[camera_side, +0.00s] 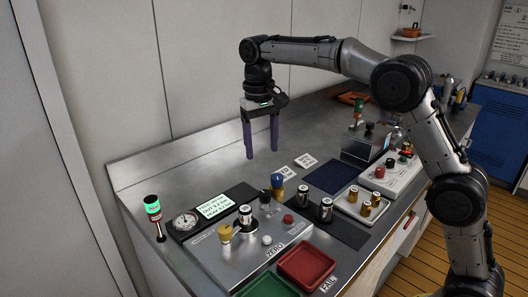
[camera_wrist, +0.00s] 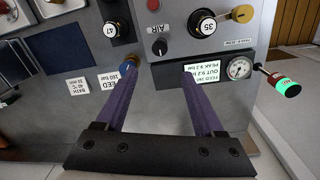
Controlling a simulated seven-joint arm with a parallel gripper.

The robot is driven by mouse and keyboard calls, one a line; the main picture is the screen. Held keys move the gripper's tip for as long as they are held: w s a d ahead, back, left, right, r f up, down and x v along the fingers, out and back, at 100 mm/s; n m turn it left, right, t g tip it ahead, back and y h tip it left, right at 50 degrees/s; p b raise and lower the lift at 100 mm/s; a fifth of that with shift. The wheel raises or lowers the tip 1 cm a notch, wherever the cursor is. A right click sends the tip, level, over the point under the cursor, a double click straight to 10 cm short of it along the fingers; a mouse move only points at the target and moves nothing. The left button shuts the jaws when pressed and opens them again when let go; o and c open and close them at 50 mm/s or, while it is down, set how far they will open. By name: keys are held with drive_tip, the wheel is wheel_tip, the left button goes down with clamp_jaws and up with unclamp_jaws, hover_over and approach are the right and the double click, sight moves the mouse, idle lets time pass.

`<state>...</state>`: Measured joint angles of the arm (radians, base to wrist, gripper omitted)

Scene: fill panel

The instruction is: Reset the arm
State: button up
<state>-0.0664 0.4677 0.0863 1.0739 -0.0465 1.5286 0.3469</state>
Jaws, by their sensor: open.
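My gripper (camera_side: 261,139) hangs above the back of the steel bench, fingers pointing down. Its two purple fingers are apart with nothing between them; they also show in the wrist view (camera_wrist: 158,72). A lit display (camera_side: 212,207) shows text including "OUT 9.2" and "PEAK 9.2 bar". The round gauge (camera_side: 185,221) sits beside it.
A green-lit lamp (camera_side: 152,208) stands at the bench's left. A red tray (camera_side: 306,265) and a green tray (camera_side: 268,287) lie at the front. The bench's back left is clear.

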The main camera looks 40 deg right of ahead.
drive_tip(key=s+d+r+t, duration=0.1)
drive_tip(key=s+r+t, duration=0.1)
drive_tip(key=s+r, duration=0.55)
drive_tip(key=s+d+r+t, duration=0.1)
drive_tip(key=s+r, duration=0.3)
drive_tip(key=s, duration=0.6)
drive_tip(key=s+f+n+t, duration=0.2)
drive_tip(key=s+f+n, duration=0.1)
drive_tip(key=s+f, duration=1.1)
drive_tip(key=shift+s+t+y, duration=0.3)
drive_tip(key=shift+s+t, duration=0.1)
drive_tip(key=shift+s, duration=0.3)
drive_tip(key=shift+d, duration=0.1)
